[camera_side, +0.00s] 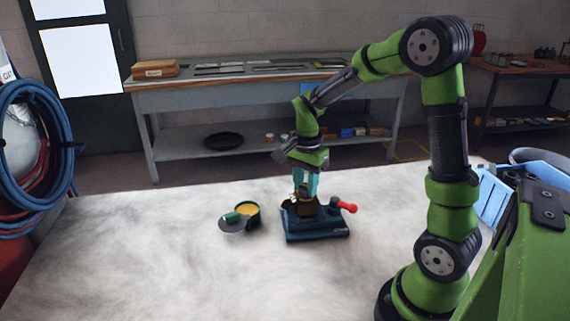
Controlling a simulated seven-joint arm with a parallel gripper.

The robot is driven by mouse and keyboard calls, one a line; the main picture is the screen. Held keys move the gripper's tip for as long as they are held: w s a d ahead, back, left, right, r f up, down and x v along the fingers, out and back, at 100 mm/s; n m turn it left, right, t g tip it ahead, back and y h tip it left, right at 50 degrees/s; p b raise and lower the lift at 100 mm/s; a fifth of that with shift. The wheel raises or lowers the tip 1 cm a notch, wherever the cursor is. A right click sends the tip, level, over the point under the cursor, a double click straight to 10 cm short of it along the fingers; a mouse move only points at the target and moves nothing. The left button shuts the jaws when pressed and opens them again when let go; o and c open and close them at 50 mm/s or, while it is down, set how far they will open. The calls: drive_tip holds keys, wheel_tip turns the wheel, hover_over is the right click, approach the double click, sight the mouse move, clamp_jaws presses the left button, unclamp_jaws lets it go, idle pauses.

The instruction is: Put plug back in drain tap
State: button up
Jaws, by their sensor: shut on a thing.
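The drain tap (304,209) is a small brass-coloured body on a dark blue block-shaped base (318,229) on the pale worktop. A red-knobbed handle (346,207) sticks out at its right; I cannot tell what it is joined to. My gripper (306,191) points straight down over the tap, with its teal fingers shut on a small brass-coloured piece, seemingly the plug (301,190). The plug is at the top of the tap body. The fingers and the small size hide whether it sits in the bore or just above it.
Left of the base stand an open dark tin (247,210) with yellow contents and a round grey lid (231,225) with a small green item (232,217). The pale worktop (150,265) is clear at the left and front. A bench (270,83) stands behind.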

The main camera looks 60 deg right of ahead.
drive_tip(key=shift+f, duration=0.1)
drive_tip(key=o, duration=1.3)
drive_tip(key=shift+r, duration=3.55)
